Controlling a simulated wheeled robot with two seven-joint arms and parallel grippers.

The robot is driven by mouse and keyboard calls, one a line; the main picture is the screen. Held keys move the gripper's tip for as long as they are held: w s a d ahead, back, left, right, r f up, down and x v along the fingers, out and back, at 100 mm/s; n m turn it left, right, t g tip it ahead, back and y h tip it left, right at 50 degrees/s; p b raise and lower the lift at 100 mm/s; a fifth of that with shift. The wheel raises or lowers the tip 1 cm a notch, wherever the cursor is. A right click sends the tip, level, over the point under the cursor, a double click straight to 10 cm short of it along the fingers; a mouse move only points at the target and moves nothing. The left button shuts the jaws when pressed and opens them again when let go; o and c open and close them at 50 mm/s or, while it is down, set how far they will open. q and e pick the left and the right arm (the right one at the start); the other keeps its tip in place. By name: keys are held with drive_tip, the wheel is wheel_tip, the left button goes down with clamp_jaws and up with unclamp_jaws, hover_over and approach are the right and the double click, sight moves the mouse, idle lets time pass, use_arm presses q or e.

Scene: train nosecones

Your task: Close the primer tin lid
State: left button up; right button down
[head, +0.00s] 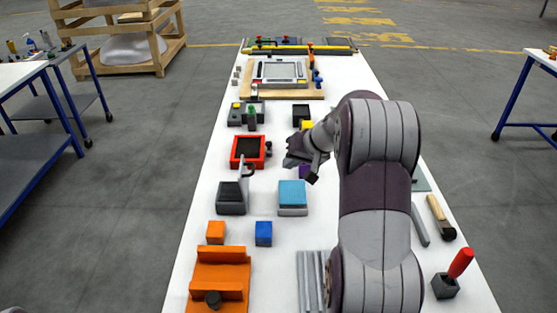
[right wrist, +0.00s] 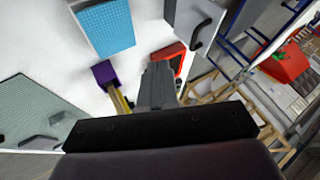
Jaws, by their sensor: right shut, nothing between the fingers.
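A grey box with a dark inside (head: 231,197), which looks like the primer tin, stands on the left of the white table. Its grey lid (head: 244,188) appears raised along the right edge, with a dark handle on top. The lid's outer face and handle also show in the right wrist view (right wrist: 196,27). My right gripper (head: 297,160) is shut and empty, above the table to the right of the tin and farther back, apart from the lid. Its closed fingers also show in the right wrist view (right wrist: 158,85). My left gripper is out of view.
A blue-topped box (head: 292,193) stands right of the tin, and a red tray (head: 237,160) behind it. A purple block (right wrist: 104,72) is close to my right gripper. Orange (head: 216,232) and blue (head: 263,233) blocks stand in front. Bare table separates tin and blue-topped box.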

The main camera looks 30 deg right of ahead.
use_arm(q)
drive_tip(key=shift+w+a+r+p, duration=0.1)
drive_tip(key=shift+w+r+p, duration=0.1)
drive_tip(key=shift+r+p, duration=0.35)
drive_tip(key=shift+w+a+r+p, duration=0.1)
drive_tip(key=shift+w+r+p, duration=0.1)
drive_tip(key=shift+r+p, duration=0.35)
use_arm(e)
drive_tip(key=w+a+f, duration=0.4)
drive_tip(key=w, duration=0.2)
drive_tip(key=shift+a+f, duration=0.2)
drive_tip(key=shift+a, duration=0.2)
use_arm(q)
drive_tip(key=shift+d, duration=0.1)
